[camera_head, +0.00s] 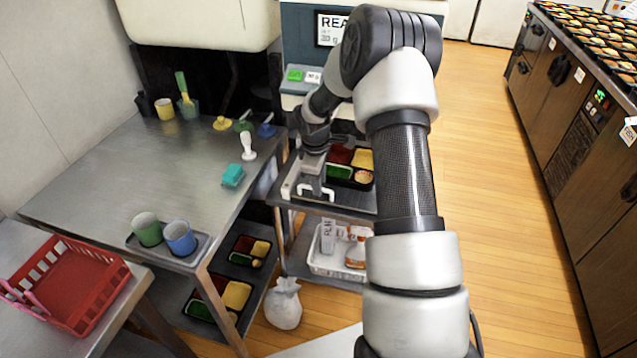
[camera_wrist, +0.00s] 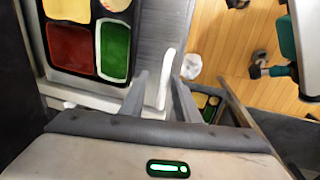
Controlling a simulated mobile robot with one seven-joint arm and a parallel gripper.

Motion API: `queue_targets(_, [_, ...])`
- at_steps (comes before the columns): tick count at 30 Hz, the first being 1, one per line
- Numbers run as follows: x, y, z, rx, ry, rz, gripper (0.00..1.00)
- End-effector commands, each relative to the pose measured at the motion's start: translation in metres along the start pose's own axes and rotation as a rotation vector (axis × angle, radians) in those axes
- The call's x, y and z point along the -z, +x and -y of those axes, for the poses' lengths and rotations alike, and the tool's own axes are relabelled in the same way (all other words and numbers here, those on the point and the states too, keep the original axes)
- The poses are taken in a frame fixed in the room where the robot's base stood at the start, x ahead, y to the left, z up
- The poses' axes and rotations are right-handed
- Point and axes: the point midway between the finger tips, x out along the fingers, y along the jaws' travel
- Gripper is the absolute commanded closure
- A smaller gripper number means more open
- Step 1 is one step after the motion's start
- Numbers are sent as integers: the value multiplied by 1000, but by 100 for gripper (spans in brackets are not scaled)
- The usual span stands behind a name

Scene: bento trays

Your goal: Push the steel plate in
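The steel plate (camera_head: 341,201) is a flat grey slide at the front of the machine, with a bento tray (camera_head: 362,176) on it. Its brushed grey surface also shows in the wrist view (camera_wrist: 152,40). A white bar handle (camera_head: 318,188) stands at its near left end; it also shows in the wrist view (camera_wrist: 165,80). My gripper (camera_head: 312,170) is pointed down at the handle. In the wrist view, its two grey fingers (camera_wrist: 160,95) stand on either side of the handle, with a gap on the left. Contact on the right side cannot be told.
A steel table (camera_head: 130,180) with cups, a teal block (camera_head: 233,176) and a white stamp-like tool (camera_head: 248,147) stands at left. Below the plate is a shelf with a white basket (camera_head: 325,266). A white bag (camera_head: 283,304) sits on the floor. Wooden floor at right is clear.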

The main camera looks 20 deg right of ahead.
Motion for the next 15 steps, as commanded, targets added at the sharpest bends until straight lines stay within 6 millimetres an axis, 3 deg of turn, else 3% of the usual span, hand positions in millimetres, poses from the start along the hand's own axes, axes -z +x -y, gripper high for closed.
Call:
queue_targets(8, [1, -4, 2, 4, -1, 1, 71])
queue_targets(15, [0, -41, 0, 1, -1, 0, 71])
